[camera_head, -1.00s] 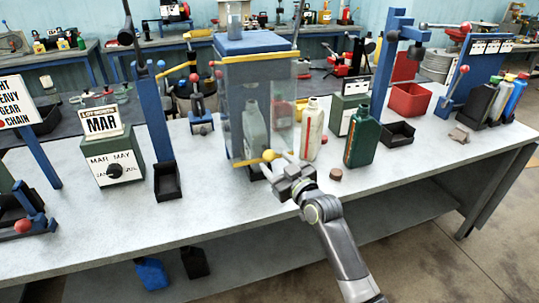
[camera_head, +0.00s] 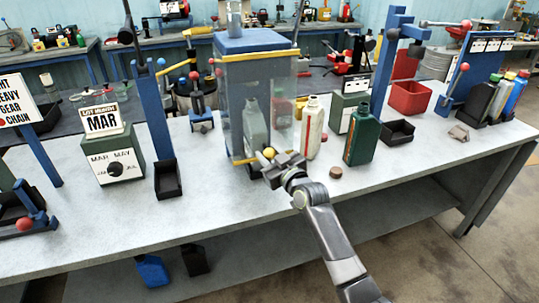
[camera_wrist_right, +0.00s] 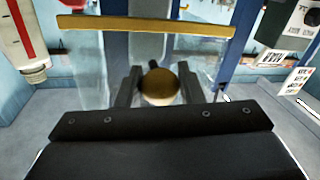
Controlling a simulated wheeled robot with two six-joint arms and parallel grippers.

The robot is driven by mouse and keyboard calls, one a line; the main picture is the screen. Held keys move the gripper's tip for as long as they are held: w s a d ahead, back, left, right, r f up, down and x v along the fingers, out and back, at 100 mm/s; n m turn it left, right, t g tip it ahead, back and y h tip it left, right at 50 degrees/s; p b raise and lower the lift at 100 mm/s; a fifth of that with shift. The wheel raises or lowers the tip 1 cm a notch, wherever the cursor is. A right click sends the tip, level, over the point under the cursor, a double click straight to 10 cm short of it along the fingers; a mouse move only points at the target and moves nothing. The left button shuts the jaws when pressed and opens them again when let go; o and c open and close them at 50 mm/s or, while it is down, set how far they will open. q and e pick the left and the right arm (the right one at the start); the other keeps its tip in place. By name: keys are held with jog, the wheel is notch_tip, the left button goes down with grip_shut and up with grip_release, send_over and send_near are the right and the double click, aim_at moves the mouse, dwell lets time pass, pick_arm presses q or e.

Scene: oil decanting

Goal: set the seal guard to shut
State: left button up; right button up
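The seal guard (camera_head: 283,118) is a clear panel on a blue frame in the middle of the bench, with a yellow strip at its top and another at its bottom. The panel hangs in front of a grey bottle (camera_head: 254,124). A yellow ball knob (camera_head: 269,153) sits at its lower edge. My right gripper (camera_head: 276,163) is at this knob. In the right wrist view the knob (camera_wrist_right: 160,87) lies between the two dark fingers (camera_wrist_right: 160,90), which look spread around it; firm contact is not clear. My left gripper is not in view.
A cream bottle (camera_head: 312,127) and a green bottle (camera_head: 362,135) stand close to the right of the guard. A brown cap (camera_head: 335,173) lies near my right arm. A black bin (camera_head: 168,180) and the month box (camera_head: 112,160) stand left. The front bench top is mostly clear.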

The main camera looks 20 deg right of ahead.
grip_shut()
notch_tip(320, 180, down, 9)
jog(key=b, duration=0.8)
jog(key=o, duration=0.6)
grip_release()
jog(key=shift+o, duration=0.8)
jog(key=shift+r, duration=0.1)
jog(key=b+v, duration=0.1)
jog(key=v, duration=1.6)
jog(key=shift+s, duration=0.2)
jog(key=shift+d, duration=0.1)
